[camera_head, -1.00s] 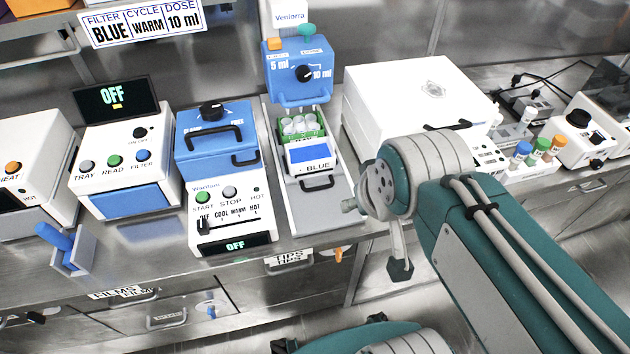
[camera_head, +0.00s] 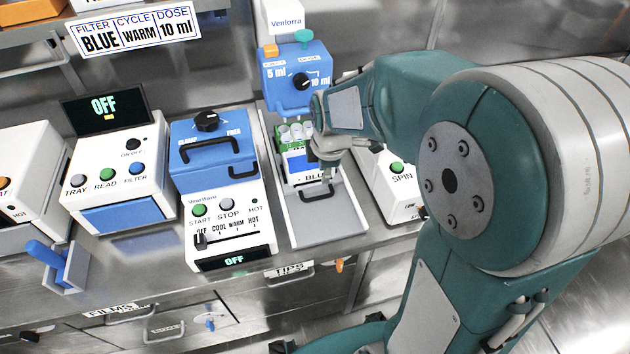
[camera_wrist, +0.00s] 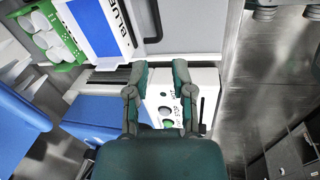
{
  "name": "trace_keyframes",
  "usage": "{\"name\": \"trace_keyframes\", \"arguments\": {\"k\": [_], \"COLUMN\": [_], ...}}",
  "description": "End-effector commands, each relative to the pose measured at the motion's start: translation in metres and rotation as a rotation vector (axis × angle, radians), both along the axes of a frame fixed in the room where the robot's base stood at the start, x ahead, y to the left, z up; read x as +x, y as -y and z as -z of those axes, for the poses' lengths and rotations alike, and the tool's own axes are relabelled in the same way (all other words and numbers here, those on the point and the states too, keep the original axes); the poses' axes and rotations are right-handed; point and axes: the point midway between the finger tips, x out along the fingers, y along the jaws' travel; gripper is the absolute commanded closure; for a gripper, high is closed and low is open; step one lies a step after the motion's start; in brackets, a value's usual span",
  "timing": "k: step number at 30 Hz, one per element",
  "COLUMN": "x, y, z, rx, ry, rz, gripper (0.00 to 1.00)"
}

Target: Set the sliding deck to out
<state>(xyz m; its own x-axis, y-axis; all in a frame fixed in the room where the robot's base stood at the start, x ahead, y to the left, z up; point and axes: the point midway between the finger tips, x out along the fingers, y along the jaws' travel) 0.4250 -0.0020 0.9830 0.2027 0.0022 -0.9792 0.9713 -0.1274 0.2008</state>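The sliding deck (camera_head: 298,187) is a pale tray on a grey base under the blue Venlorra dispenser head (camera_head: 291,75). It carries a green rack of white-capped tubes (camera_head: 283,130) and a blue block above a BLUE label. Its dark front handle (camera_wrist: 153,22) shows in the wrist view; in the head view my gripper partly covers it. Bare base (camera_head: 325,222) lies in front of the deck. My gripper (camera_wrist: 157,68) is open and empty, its fingertips apart from the handle in the wrist view. The head view shows my gripper (camera_head: 328,176) over the deck's front end.
A reader (camera_head: 118,180) with an OFF screen is further left. A white machine with a SPIN button (camera_head: 398,185) is close right, partly behind my arm. The counter's front edge is just before them.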

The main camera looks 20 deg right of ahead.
Motion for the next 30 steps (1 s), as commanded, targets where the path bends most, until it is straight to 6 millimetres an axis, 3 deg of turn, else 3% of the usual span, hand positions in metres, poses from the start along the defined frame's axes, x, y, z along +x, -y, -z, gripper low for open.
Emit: {"name": "trace_keyframes", "arguments": {"k": [1, 6, 11, 22, 30], "x": [0.006, 0.013, 0.016, 0.027, 0.031], "y": [0.000, 0.001, 0.000, 0.000, 0.000], "z": [0.010, 0.023, 0.040, 0.105, 0.127], "rx": [-0.010, -0.027, -0.027, -0.027, -0.027], "ry": [-0.016, -0.029, -0.032, -0.032, -0.028], "rz": [-0.052, -0.143, -0.146, -0.144, -0.144], "gripper": [0.69, 0.69, 0.69, 0.69, 0.69]}}
